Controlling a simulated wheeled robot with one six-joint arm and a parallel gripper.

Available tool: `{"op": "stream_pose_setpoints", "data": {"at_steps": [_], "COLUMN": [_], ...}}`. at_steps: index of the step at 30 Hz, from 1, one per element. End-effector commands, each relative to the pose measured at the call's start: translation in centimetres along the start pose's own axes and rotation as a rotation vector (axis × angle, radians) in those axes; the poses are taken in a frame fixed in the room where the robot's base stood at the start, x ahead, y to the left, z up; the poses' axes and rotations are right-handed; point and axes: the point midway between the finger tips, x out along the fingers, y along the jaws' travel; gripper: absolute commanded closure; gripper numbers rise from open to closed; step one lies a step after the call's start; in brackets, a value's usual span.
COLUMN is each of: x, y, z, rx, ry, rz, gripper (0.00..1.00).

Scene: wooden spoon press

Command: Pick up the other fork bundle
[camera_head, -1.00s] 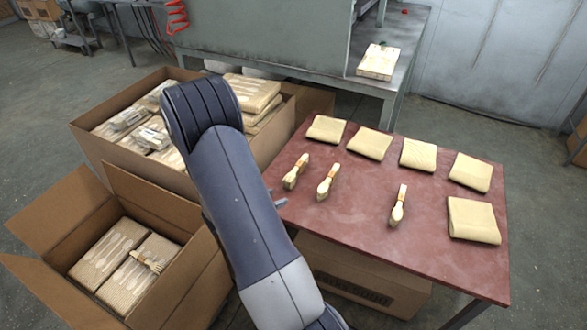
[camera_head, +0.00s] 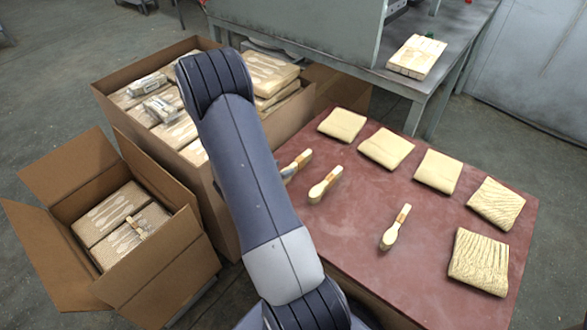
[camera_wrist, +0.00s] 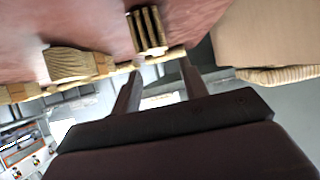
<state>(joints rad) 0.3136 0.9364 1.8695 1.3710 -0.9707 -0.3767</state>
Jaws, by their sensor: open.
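Several tied wooden cutlery bundles lie apart on the red table (camera_head: 350,250). The left one (camera_head: 301,160) is partly hidden by my arm; the others are a middle one (camera_head: 325,185) and a right one (camera_head: 396,228). I cannot tell surely from the head view which are forks. Another small bundle (camera_head: 140,228) lies in the open carton on the left. My gripper (camera_wrist: 158,80) is open with nothing between its fingers in the wrist view. A bundle of parallel prongs (camera_wrist: 147,30) shows just beyond the fingers. In the head view my arm hides most of the gripper, close to the left bundle.
Several pale folded packs (camera_head: 386,148) line the table's back and right edges. The open carton (camera_head: 180,255) stands at left, and a larger carton (camera_head: 115,85) of packs stands behind it. A grey metal bench (camera_head: 455,50) stands behind the table. The table's front middle is clear.

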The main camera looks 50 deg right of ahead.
Motion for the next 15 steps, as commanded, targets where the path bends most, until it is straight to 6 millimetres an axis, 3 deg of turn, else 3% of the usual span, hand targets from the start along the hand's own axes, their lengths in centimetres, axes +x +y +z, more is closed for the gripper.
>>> {"op": "stream_pose_setpoints", "data": {"at_steps": [8,15], "x": [2.6,6.0], "y": [0.1,0.1], "z": [0.1,0.0], "rx": [0.001,0.0], "ry": [0.0,-0.001], "rz": [0.002,0.002], "gripper": [0.58,0.58]}}
